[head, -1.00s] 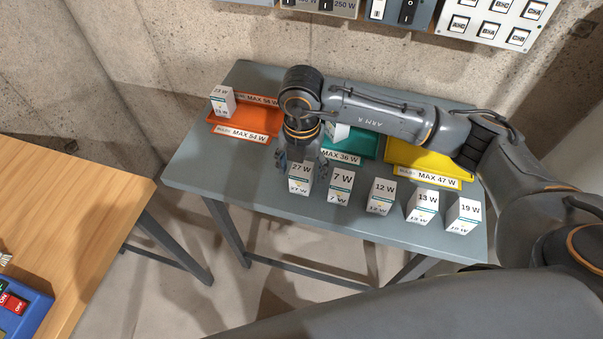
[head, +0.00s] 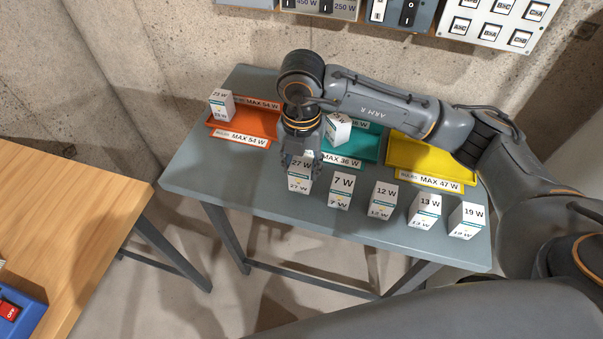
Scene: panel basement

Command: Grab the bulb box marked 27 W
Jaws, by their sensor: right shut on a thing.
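The white bulb box marked 27 W (head: 299,179) is at the left end of the front row on the grey table (head: 200,170). My right gripper (head: 301,161) comes down over it from above and is shut on it, with its fingers at the upper part of the box. The box looks upright; whether its base touches the table I cannot tell. My left gripper does not show.
To its right stand boxes marked 7 W (head: 341,190), 12 W (head: 382,200), 13 W (head: 425,210) and 19 W (head: 467,219). Behind are orange (head: 262,123), teal (head: 365,148) and yellow (head: 425,160) trays. One box (head: 221,105) sits in the orange tray, another (head: 338,128) in the teal.

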